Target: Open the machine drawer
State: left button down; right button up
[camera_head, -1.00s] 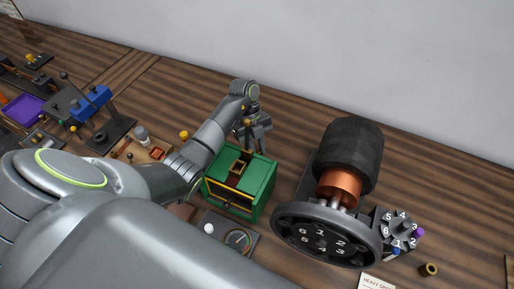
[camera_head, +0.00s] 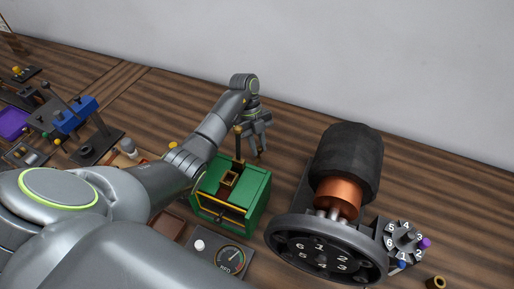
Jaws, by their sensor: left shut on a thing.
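The green machine box (camera_head: 257,186) stands on the wooden table in the middle of the view. Its front has a dark recess with a yellow bar (camera_head: 216,206) across it; I cannot tell how far any drawer is out. A dark lever (camera_head: 238,150) with a brass-coloured top rises from the square brass frame (camera_head: 230,178) on the box's top. My left gripper (camera_head: 248,133) is behind the box at the lever's upper end and appears shut on it; the contact is small and partly hidden. My right gripper is not in view.
A dynamo with a black drum (camera_head: 347,160) and numbered wheel (camera_head: 325,252) stands close to the right. A gauge panel (camera_head: 222,258) lies in front of the box. Bare table lies behind the box.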

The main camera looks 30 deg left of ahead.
pick_arm(q)
jog(key=c, duration=1.3)
grip_release()
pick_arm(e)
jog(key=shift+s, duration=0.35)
pick_arm(q)
jog(key=shift+r, duration=0.1)
jog(key=shift+a+r, duration=0.1)
jog(key=shift+r, duration=0.15)
jog(key=v, duration=0.3)
jog(key=p+v, duration=0.9)
jog(key=v, duration=0.4)
jog(key=shift+r, duration=0.4)
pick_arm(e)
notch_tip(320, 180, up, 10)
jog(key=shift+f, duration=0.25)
